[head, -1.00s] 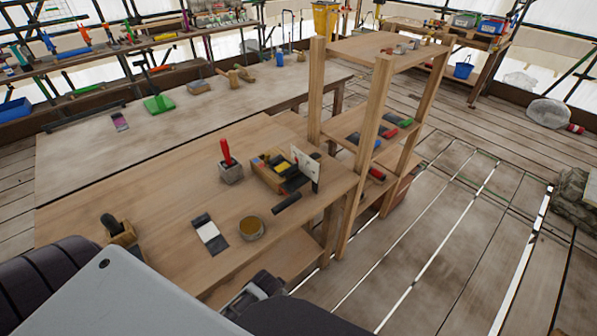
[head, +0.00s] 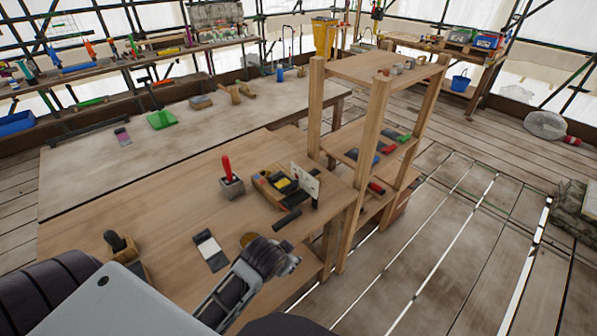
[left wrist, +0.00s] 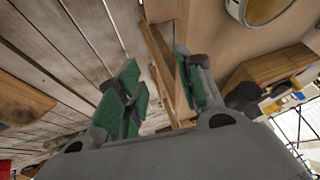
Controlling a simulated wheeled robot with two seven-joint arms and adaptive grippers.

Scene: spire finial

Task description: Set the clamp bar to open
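No part is clearly recognisable as the clamp bar. A red upright handle (head: 227,168) stands in a small grey block (head: 231,188) on the near table. A short black bar (head: 287,220) lies near the table's right edge, by a wooden box with black and yellow items (head: 276,186). My left gripper (head: 284,262) is over the table's front right edge, apart from these things. In the left wrist view its green-padded fingers (left wrist: 160,80) are spread with nothing between them. My right gripper is not in view.
A round tin (head: 248,239) is partly hidden behind my left gripper. A black-and-white block (head: 210,250) lies to its left. A wooden shelf rack (head: 378,125) stands right of the near table (head: 150,205). The table's middle left is clear.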

